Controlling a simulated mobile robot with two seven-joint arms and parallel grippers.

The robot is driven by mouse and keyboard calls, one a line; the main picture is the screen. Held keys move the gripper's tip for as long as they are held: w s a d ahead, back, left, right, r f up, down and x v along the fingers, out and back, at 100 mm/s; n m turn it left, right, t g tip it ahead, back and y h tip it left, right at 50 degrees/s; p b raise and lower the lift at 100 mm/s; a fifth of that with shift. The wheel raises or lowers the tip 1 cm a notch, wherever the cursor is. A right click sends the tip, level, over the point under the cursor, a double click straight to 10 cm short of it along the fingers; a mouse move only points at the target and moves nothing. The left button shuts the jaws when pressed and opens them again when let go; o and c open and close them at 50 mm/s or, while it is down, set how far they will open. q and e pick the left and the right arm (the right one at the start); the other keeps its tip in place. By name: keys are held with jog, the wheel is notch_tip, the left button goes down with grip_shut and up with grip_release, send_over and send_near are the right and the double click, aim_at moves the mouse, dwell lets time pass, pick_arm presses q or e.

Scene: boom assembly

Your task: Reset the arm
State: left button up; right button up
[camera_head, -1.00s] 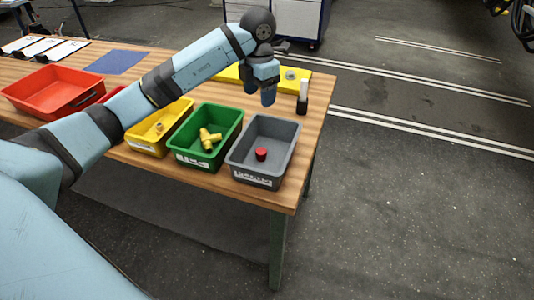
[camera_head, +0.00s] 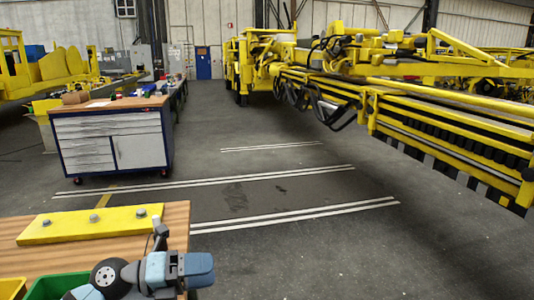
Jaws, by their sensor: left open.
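My left gripper (camera_head: 178,264) shows at the bottom of the head view, beside the right edge of the wooden table (camera_head: 177,218). It is open, and I see nothing held in it. Its arm is mostly below the picture, with a dark round joint just left of the gripper. My right gripper is not in view. A yellow plate (camera_head: 90,222) with several round fittings lies on the table behind the left gripper. A green bin (camera_head: 58,286) and a yellow bin (camera_head: 12,288) show only their upper parts at the bottom left.
A wheeled tool cabinet (camera_head: 112,137) stands beyond the table. A large yellow boom machine (camera_head: 420,95) fills the upper right, above the floor. Grey floor (camera_head: 300,250) with white lines is open to the right of the table.

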pick_arm(q)
jog(key=s+a+f+n+t+y, duration=0.1)
jog(key=a+n+t+y, duration=0.6)
jog(key=n, duration=0.6)
jog(key=a+f+n+t+y, duration=0.15)
jog(key=n+t+y, duration=0.35)
jog(key=n+t, duration=0.65)
jog(key=s+a+f+n+g+y, duration=0.5)
jog(key=f+n+g+y, duration=0.1)
jog(key=f+n, duration=0.15)
jog(key=s+f+n+g+h, duration=0.1)
jog(key=s+f+n+g, duration=0.1)
jog(key=s+f+g, duration=0.6)
jog(key=s+f+n+g, duration=0.3)
jog(key=s+f+g, duration=0.2)
jog(key=s, duration=0.7)
jog(key=w+d+f+m+t+h+p, duration=0.1)
jog(key=w+d+f+t+h+p, duration=0.2)
jog(key=p, duration=0.6)
jog(key=w+d+t, duration=0.2)
jog(key=d+t, duration=0.1)
jog(key=t, duration=0.1)
jog(key=shift+w+f+p, duration=0.25)
jog(key=shift+w+p, duration=0.15)
